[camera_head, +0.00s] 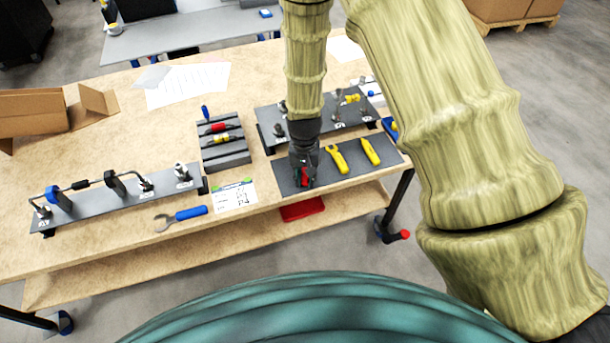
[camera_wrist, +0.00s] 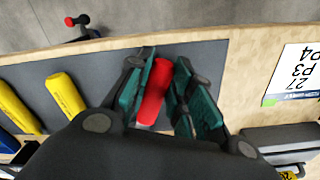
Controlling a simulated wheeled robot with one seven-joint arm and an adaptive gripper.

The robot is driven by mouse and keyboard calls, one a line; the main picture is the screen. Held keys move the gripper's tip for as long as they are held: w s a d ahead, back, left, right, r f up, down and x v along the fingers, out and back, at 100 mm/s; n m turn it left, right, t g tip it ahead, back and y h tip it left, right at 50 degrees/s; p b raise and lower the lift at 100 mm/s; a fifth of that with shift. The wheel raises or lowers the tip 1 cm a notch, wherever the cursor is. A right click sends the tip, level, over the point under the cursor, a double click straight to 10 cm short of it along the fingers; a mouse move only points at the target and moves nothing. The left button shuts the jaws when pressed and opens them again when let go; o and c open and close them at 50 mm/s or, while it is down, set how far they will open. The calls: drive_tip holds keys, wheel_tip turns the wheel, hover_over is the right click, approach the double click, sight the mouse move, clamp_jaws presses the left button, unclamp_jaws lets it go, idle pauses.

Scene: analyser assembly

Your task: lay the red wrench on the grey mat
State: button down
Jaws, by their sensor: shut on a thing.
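The red wrench (camera_wrist: 154,92) shows its red handle between the fingers of my gripper (camera_wrist: 168,88) in the wrist view; its metal end is hidden under the gripper body. In the head view only a small red part (camera_head: 305,178) shows below my gripper (camera_head: 304,172). My gripper is shut on the handle. It is over the left part of the grey mat (camera_head: 338,182), which also shows in the wrist view (camera_wrist: 215,60). I cannot tell whether the wrench touches the mat.
Two yellow-handled tools (camera_head: 338,160) (camera_head: 370,151) lie on the mat, right of my gripper. A blue wrench (camera_head: 188,213) and a printed card (camera_head: 234,197) lie to the left. A grey tool rack (camera_head: 226,158) and a dark fixture plate (camera_head: 268,124) stand behind. A red tray (camera_head: 302,209) is below the table edge.

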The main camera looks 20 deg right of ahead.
drive_tip(key=shift+f, duration=0.35)
drive_tip(key=c, duration=1.2)
unclamp_jaws()
drive_tip(key=shift+r, duration=6)
drive_tip(key=shift+s+f, duration=0.1)
drive_tip(key=s+d+f+n, duration=0.2)
drive_tip(key=s+d+f, duration=0.1)
drive_tip(key=s+f, duration=1.05)
drive_tip(key=shift+n, duration=0.8)
drive_tip(key=s+f, duration=0.3)
drive_tip(key=s, duration=0.2)
drive_tip(key=s+d+f, duration=0.1)
drive_tip(key=s+f, duration=0.3)
drive_tip(key=s, duration=0.2)
drive_tip(key=s+d+f+b, duration=0.1)
drive_tip(key=s+f, duration=0.3)
drive_tip(key=s, duration=0.2)
drive_tip(key=shift+s+d, duration=0.1)
drive_tip(key=shift+s, duration=0.05)
